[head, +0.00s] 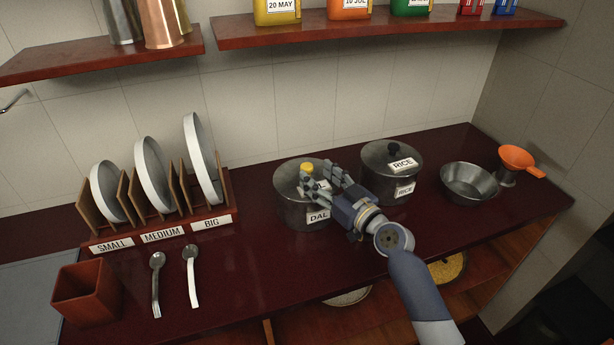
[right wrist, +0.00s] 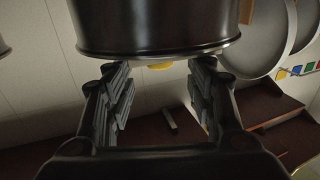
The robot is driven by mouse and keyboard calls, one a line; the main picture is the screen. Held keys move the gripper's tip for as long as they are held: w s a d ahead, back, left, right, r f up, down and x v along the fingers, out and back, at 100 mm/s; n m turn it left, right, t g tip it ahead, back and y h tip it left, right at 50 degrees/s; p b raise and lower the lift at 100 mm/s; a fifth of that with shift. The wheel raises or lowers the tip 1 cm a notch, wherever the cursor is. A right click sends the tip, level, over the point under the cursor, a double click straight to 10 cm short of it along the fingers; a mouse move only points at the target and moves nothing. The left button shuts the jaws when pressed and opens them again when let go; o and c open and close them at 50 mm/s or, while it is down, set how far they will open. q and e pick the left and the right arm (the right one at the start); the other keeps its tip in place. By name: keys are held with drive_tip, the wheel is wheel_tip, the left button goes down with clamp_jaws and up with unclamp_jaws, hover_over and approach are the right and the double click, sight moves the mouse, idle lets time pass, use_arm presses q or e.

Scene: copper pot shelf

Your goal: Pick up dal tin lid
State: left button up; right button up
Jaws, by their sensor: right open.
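The dal tin (head: 291,211) is a round metal tin with a DAL label, standing on the dark red counter. Its lid (head: 287,176) is on top and has a yellow knob (head: 307,167). My right gripper (head: 317,188) is over the lid, close to the knob, and hides part of the lid. In the right wrist view the tin (right wrist: 150,25) fills the top, and the yellow knob (right wrist: 161,66) shows between the two open fingers (right wrist: 160,78), with a gap on each side. My left gripper is not in view.
The rice tin (head: 378,160) with its dark knob stands right of the dal tin. A metal bowl (head: 469,184) and an orange funnel (head: 517,158) are farther right. A plate rack (head: 160,232), two spoons (head: 157,284) and a square red-brown holder (head: 85,293) are left. A shelf (head: 370,30) hangs above.

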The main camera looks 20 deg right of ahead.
sight(311, 170)
drive_tip(key=x, duration=0.4)
drive_tip(key=shift+w+p, duration=0.2)
drive_tip(key=shift+p, duration=0.15)
drive_tip(key=shift+w+a, duration=0.25)
drive_tip(key=shift+w, duration=0.25)
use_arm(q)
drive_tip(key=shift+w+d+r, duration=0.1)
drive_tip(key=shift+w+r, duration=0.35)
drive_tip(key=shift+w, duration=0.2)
use_arm(e)
drive_tip(key=c, duration=1.2)
